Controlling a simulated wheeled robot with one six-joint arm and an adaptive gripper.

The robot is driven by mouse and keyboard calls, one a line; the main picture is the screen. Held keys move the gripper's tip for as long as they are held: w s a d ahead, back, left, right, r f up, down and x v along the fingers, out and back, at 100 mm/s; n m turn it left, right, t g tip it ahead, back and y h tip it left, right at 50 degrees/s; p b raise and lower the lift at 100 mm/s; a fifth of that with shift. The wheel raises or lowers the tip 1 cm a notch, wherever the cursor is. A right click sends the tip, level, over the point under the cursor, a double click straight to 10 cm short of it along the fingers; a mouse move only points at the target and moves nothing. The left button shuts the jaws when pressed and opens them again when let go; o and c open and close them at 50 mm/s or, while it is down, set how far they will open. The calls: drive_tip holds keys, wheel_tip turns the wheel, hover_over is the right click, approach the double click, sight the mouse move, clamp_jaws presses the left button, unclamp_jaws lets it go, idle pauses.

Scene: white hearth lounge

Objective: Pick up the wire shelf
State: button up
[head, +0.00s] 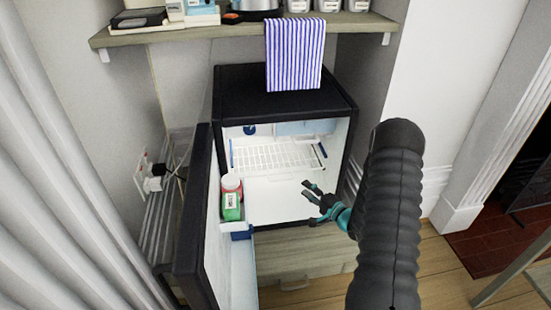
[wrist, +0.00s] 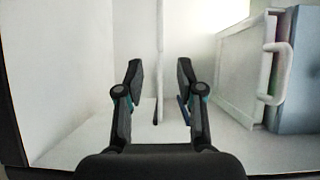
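The white wire shelf (head: 278,157) sits level inside the open mini fridge (head: 285,93), with blue strips at its sides. My gripper (head: 312,188) is open and empty at the fridge's mouth, below and in front of the shelf's right part in the head view. In the wrist view my gripper (wrist: 158,70) has its two fingers apart. A thin pale upright edge between and beyond them looks like the wire shelf (wrist: 160,45) seen edge-on. I cannot tell how far it is from the fingertips.
The fridge door (head: 195,215) stands open at left, with a red-topped jar (head: 231,185) and a green container (head: 231,208) in its rack. A wooden shelf (head: 235,31) with a striped cloth (head: 294,55) hangs above. A handled white panel (wrist: 255,70) is right in the wrist view.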

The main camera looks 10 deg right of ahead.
sight(281, 171)
drive_tip(key=x, duration=0.8)
drive_tip(key=shift+w+a+f+b, duration=0.2)
drive_tip(key=shift+a+b, duration=0.1)
drive_tip(key=shift+a, duration=0.1)
drive_tip(key=x, duration=0.5)
drive_tip(key=shift+s+a+r, duration=0.1)
drive_tip(key=shift+a+r, duration=0.05)
drive_tip(key=shift+r, duration=0.05)
clamp_jaws()
drive_tip(key=shift+r, duration=0.1)
